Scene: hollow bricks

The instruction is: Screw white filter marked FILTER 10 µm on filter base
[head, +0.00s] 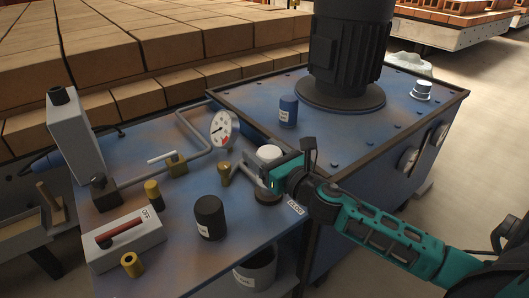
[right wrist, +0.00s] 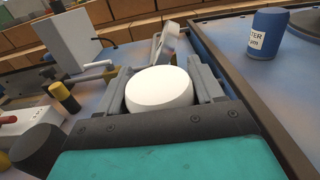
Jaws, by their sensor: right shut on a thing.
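The white filter (head: 269,152) is held upright between the fingers of my right gripper (head: 266,170). In the right wrist view the round white top of the filter (right wrist: 158,90) sits between the two grey fingers (right wrist: 165,92). Its marking is not visible. A dark round fitting (head: 267,198), which looks like the filter base, shows just below the gripper on the blue bench. The gripper hides the filter's lower end, so I cannot tell whether it touches the fitting. My left gripper is not in view.
A blue labelled filter (head: 289,111) stands on the raised blue tank behind. A black labelled filter (head: 210,217) stands on the bench at front left. A pressure gauge (head: 222,128) and pipe (head: 196,130) rise close to the gripper's left. A switch box (head: 125,240) sits at the left.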

